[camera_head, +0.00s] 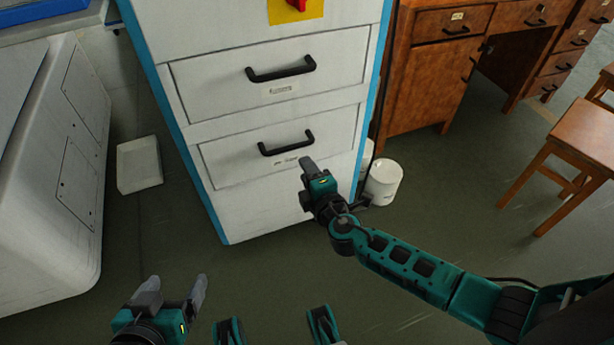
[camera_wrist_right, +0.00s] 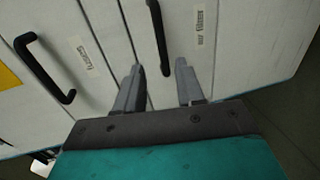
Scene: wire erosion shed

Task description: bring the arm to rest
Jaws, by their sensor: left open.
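My right arm reaches in from the right in the head view. Its gripper (camera_head: 303,180) is open and empty in front of the lower drawer (camera_head: 230,158) of a white cabinet, just below the right end of that drawer's black handle (camera_head: 286,148). In the right wrist view its two grey fingers (camera_wrist_right: 159,84) stand apart, and the end of the lower handle (camera_wrist_right: 160,40) shows between and beyond them. I cannot tell how far the fingers are from the drawer front. My left gripper (camera_head: 174,290) is open and empty at the bottom left, over the floor.
The upper drawer (camera_head: 215,85) looks shut, with its own black handle (camera_head: 281,73). A white bucket (camera_head: 384,180) stands right of the cabinet. A wooden desk (camera_head: 425,80) and stool (camera_head: 580,140) are at right. A white box (camera_head: 139,165) and large white machine (camera_head: 60,170) are at left.

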